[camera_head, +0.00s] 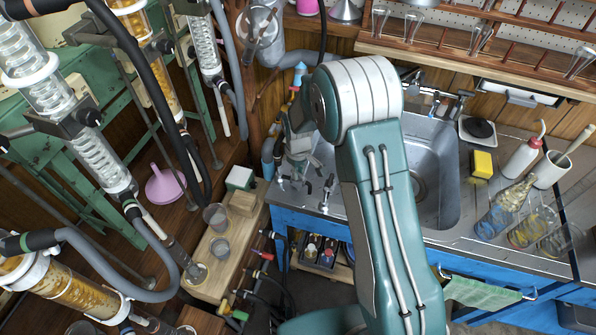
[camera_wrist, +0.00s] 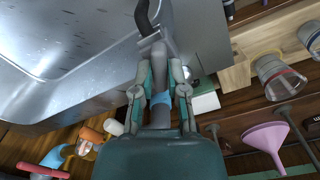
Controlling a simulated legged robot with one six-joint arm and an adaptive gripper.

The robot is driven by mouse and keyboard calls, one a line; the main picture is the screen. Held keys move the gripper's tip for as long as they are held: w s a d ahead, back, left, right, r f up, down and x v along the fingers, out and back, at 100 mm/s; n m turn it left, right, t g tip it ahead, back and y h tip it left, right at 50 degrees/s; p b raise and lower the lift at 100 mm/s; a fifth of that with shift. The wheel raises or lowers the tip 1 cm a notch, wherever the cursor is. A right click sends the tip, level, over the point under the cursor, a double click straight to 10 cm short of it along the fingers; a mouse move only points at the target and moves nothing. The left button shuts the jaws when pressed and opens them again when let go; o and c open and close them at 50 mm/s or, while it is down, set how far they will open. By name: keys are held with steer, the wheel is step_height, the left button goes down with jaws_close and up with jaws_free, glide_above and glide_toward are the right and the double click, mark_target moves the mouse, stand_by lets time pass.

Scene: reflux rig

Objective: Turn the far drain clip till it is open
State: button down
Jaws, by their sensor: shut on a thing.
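My gripper (camera_wrist: 160,78) is in the middle of the wrist view, its two fingers closed on a slim grey piece (camera_wrist: 160,62) with a blue band (camera_wrist: 161,101). A black curved part (camera_wrist: 144,18) shows beyond its far end. In the head view my gripper (camera_head: 300,148) is partly hidden behind my arm, above the left end of the sink counter. I cannot pick out the far drain clip with certainty; the fingers hide much of what they hold.
The steel sink (camera_head: 436,165) lies right of my arm. Glass columns and hoses (camera_head: 100,160) fill the left. A wooden block with cups (camera_head: 215,250) stands low between. A pink funnel (camera_head: 165,185) lies left; it also shows in the wrist view (camera_wrist: 268,137).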

steer(key=n, duration=0.5)
steer(key=shift+n, duration=0.3)
stand_by(0.4)
steer(key=c, duration=0.7)
jaws_free()
steer(key=shift+w, duration=0.1)
steer(key=shift+o, duration=0.2)
step_height(320, 180, up, 12)
steer(key=shift+a+f, duration=0.1)
